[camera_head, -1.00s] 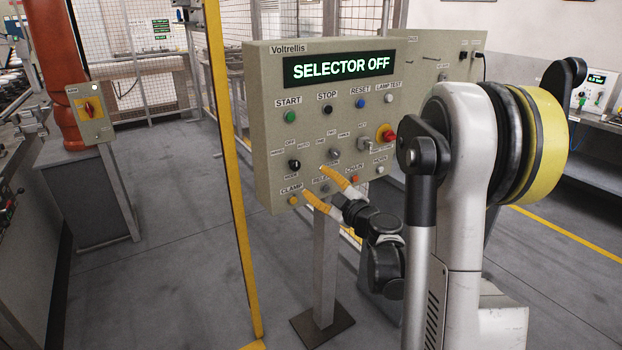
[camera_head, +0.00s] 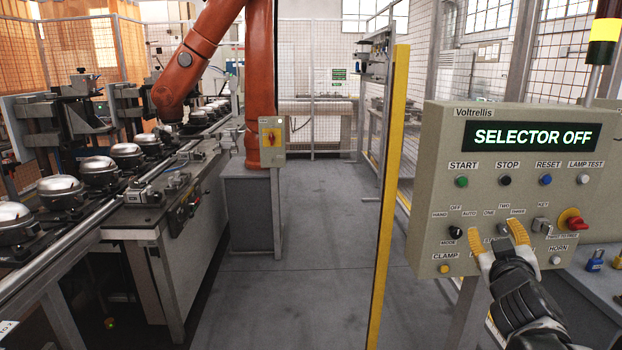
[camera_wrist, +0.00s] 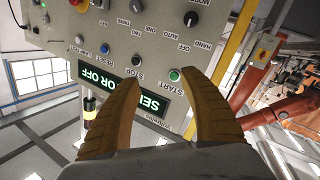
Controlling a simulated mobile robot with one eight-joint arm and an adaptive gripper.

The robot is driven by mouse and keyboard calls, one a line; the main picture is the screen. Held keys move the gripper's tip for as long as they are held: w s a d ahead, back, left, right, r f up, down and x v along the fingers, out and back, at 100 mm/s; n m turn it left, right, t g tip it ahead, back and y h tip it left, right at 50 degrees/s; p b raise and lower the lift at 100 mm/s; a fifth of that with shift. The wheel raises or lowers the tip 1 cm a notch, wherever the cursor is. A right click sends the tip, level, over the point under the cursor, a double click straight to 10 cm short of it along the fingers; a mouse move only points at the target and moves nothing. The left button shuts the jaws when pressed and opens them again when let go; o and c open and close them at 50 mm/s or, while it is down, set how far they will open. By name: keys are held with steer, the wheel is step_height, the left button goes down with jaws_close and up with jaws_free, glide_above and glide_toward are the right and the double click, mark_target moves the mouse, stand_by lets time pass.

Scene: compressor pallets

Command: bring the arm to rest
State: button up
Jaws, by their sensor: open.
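My gripper (camera_head: 496,230) is at the lower right of the head view, with two yellow ribbed fingers apart and nothing between them. It is in front of the lower part of the beige Voltrellis control panel (camera_head: 440,190) and hides part of the lower switch rows. I cannot tell from the head view whether it touches the panel. In the wrist view the open fingers of my gripper (camera_wrist: 163,75) are in front of the panel (camera_wrist: 140,40), which appears upside down. The panel's display (camera_head: 532,136) reads SELECTOR OFF.
A yellow post (camera_head: 388,200) stands left of the panel. An orange robot arm (camera_head: 195,60) is above a line of metal domed parts (camera_head: 62,188) at the left. A red-and-yellow switch box (camera_head: 271,140) stands near its base. Grey floor (camera_head: 320,250) between is clear.

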steer(key=s+a+f+g+y, duration=0.3)
steer(key=s+a+f, duration=0.4)
steer(key=s+a, duration=0.3)
steer(key=s+a+f+m+g+y, duration=0.1)
steer(key=s+a+f+g+y, duration=0.2)
steer(key=s+a+f+g, duration=0.3)
steer(key=s+a+f, duration=0.1)
steer(key=s+a, duration=0.2)
steer(key=s, duration=0.3)
steer(key=shift+a+f, duration=0.15)
steer(key=shift+a, duration=0.2)
